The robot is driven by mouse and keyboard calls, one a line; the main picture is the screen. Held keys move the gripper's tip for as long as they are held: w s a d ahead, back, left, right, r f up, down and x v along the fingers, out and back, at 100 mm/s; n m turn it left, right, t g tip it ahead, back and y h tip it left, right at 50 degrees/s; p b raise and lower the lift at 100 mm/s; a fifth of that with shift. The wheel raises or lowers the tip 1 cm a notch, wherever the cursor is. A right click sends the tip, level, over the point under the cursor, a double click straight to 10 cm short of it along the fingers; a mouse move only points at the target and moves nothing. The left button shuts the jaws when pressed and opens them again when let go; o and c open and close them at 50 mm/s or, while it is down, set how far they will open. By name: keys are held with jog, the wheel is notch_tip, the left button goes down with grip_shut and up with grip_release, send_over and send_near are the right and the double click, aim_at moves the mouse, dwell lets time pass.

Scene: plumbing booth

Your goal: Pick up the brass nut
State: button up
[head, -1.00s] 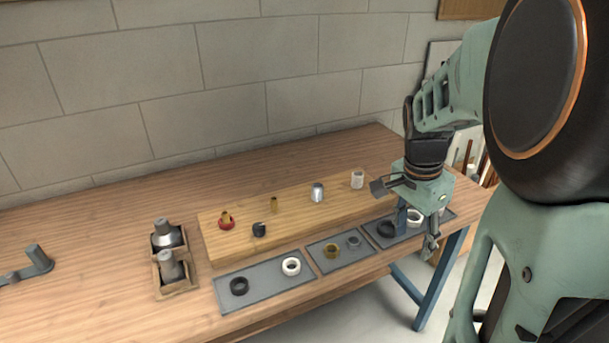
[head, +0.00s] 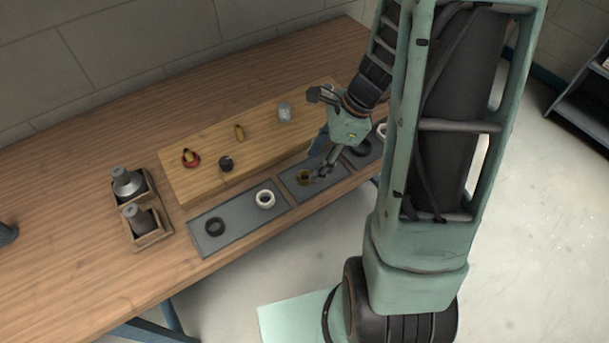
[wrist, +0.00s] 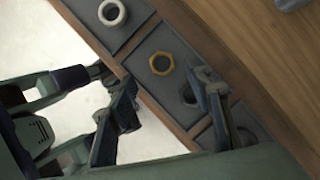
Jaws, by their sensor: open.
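The brass nut (head: 304,177) lies on the middle grey mat (head: 289,184) at the front of the bench. In the wrist view the brass nut (wrist: 161,63) shows whole, as a gold ring with a hexagonal outline, beyond the fingertips. My gripper (head: 322,133) is open and empty, above the bench and to the right of the nut in the head view. In the wrist view its two fingers (wrist: 164,88) stand wide apart, with the nut ahead of the gap between them. A grey nut (wrist: 188,95) beside the brass one is partly hidden by a finger.
A white ring (head: 265,199) and a black ring (head: 215,227) lie on the left mat. A black ring (head: 359,147) lies on the right mat. A wooden board (head: 202,143) with several fittings stands behind. A wooden holder (head: 151,238) with grey-topped pieces is at left.

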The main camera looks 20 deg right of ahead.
aim_at(308, 171)
jog(key=shift+x, duration=2.7)
jog(key=shift+w, duration=0.15)
jog(key=shift+c, duration=0.5)
jog(key=c, duration=1.1)
jog(key=shift+c, duration=0.2)
jog(key=shift+r, duration=0.15)
